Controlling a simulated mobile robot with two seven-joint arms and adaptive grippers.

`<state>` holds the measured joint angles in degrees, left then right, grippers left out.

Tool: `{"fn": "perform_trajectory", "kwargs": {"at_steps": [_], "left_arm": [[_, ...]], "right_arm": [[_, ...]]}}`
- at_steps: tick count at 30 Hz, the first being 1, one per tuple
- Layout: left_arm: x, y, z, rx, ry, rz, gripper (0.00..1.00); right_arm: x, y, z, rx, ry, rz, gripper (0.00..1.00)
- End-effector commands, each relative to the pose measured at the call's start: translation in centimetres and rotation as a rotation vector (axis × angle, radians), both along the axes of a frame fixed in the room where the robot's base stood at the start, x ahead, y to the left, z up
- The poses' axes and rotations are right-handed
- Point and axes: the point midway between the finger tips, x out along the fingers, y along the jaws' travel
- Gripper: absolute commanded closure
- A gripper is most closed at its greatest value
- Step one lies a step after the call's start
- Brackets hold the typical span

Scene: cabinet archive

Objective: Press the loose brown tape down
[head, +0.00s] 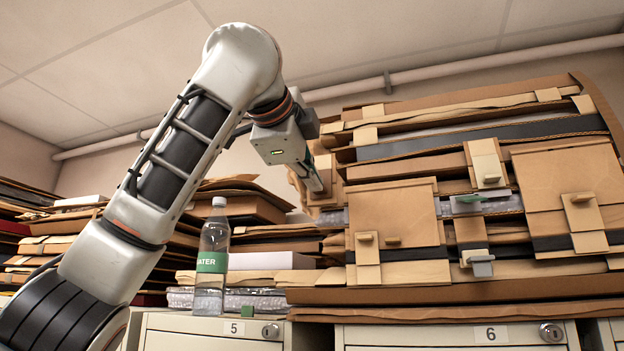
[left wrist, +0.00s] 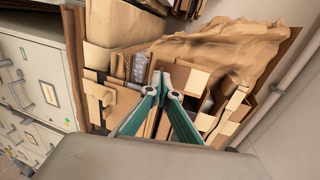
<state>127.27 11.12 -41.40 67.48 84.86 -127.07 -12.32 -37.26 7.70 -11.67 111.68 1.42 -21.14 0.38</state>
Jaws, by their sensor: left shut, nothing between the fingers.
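My left gripper (head: 318,186) is shut and empty, raised in front of the left end of the stacked cardboard (head: 392,213). In the left wrist view its green fingers (left wrist: 165,88) meet at the tips, over the stack's edge. I cannot tell whether they touch it. Several tan-brown tape-like strips lie on the stack, among them one at upper middle (head: 486,160), one at right (head: 583,215) and one at left (head: 367,250). A brown piece (head: 325,165) beside the fingers is partly hidden by them. I cannot tell which strip is loose. My right gripper is not in view.
The stack rests on cream cabinets with drawers numbered 5 (head: 212,333) and 6 (head: 455,336). A water bottle (head: 212,250) stands left of the stack, close to my left arm. More flattened boxes (head: 240,200) are piled behind. A pipe (head: 430,74) runs along the wall.

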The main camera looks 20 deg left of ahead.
Motion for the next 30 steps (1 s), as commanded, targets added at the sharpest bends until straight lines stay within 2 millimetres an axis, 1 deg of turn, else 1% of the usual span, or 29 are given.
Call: {"fn": "perform_trajectory", "kwargs": {"at_steps": [5,19,22,30], "left_arm": [[-0.4,0.0,1.1,0.0,-0.001,0.0,1.0],[-1.9,0.0,5.8,0.0,0.0,0.0,1.0],[-2.0,0.1,6.1,0.0,0.0,0.0,1.0],[-2.1,0.1,6.0,0.0,-0.001,0.0,1.0]], "right_arm": [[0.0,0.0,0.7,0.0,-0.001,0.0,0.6],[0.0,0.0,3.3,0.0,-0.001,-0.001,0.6],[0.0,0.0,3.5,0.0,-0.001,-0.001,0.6],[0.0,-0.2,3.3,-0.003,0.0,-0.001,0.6]]}}
